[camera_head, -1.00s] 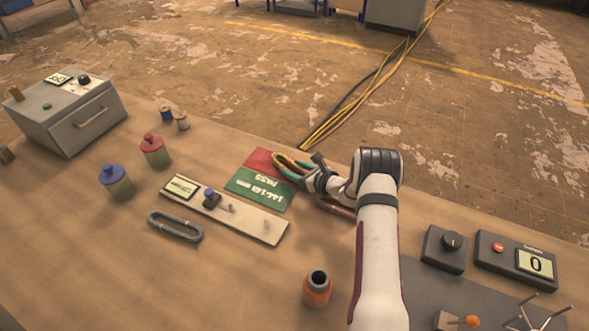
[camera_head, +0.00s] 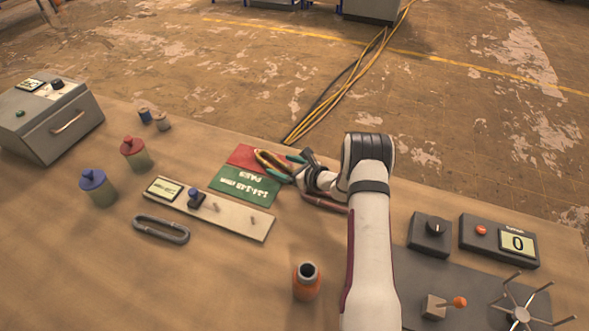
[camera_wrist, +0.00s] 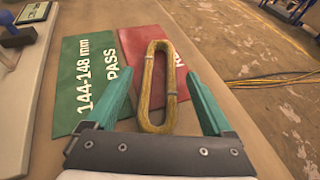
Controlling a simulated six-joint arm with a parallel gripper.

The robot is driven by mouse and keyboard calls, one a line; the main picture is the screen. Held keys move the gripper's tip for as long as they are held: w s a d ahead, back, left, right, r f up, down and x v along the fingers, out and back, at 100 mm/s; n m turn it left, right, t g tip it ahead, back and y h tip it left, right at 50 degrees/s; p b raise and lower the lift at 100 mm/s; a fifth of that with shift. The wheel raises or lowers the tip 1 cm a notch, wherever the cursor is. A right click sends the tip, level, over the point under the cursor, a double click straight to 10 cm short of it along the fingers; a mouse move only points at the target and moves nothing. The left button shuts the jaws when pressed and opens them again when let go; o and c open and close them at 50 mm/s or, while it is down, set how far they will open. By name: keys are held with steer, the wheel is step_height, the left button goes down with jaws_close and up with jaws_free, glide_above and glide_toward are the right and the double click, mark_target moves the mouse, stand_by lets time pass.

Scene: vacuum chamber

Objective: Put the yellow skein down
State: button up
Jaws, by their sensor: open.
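The yellow skein (camera_wrist: 147,88) is a long narrow loop bound with grey ties. In the wrist view it lies over the red card (camera_wrist: 129,42), its near end towards my gripper (camera_wrist: 158,77). My gripper is open, with one teal finger on each side of the skein and gaps visible between. The green card (camera_wrist: 84,75), marked "144-148 mm PASS", lies to the left of the skein. In the head view, my gripper (camera_head: 288,166) is low at the cards, and the skein (camera_head: 264,161) shows partly between its fingers.
A pale measuring board (camera_head: 232,218) with pegs, a grey loop (camera_head: 161,229) and an orange bottle (camera_head: 306,284) are on the table. Two lidded jars, red (camera_head: 135,153) and blue (camera_head: 97,187), stand left. A dial box (camera_head: 429,234) stands right. The table's far edge is close beyond the cards.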

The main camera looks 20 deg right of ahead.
steer(key=v, duration=0.9)
steer(key=shift+s+r, duration=0.2)
steer(key=shift+s, duration=0.05)
steer(key=s+a+r+n+g+y, duration=0.2)
steer(key=s+a+r+n+g, duration=0.1)
steer(key=s+a+r+n, duration=0.25)
steer(key=s+a+r+n+g+y, duration=0.1)
steer(key=s+a+r+n+g, duration=0.25)
steer(key=a+r, duration=0.4)
steer(key=s+a+r+n+g+y, duration=0.2)
steer(key=s+a+r+n, duration=0.25)
steer(key=a, duration=0.45)
steer(key=s+a+n+g+h, duration=0.2)
steer(key=s+n+g+h, duration=0.25)
steer(key=s+n, duration=0.75)
steer(key=s+d+h, duration=0.4)
steer(key=s, duration=0.6)
steer(key=shift+s+d, duration=0.15)
steer(key=shift+d, duration=0.1)
steer(key=shift+f, duration=0.1)
